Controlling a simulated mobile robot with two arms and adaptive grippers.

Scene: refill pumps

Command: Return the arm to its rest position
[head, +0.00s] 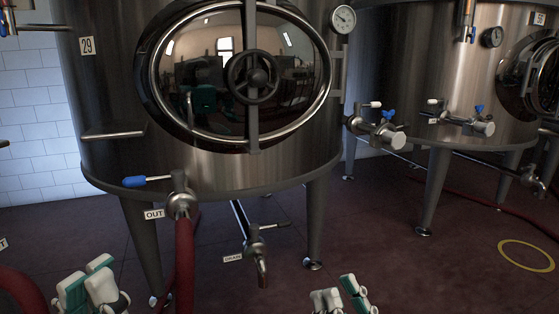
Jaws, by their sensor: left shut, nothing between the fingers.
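My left gripper (90,278) shows at the bottom left edge of the head view, green and white. It is shut and empty, in front of the tank and left of the red hose. My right gripper (340,293) shows at the bottom, right of centre, low in front of the tank's front right leg. Only its upper part is in view, and I cannot tell whether its fingers are open or shut. I see nothing held in it. The rest of both arms is out of view.
A steel tank (110,100) numbered 29 stands ahead on legs. A red hose (185,260) hangs from its OUT valve (181,203), which has a blue handle (135,181). A drain valve (256,248) sticks out below. A second tank (410,90) stands right. Floor at right is mostly clear.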

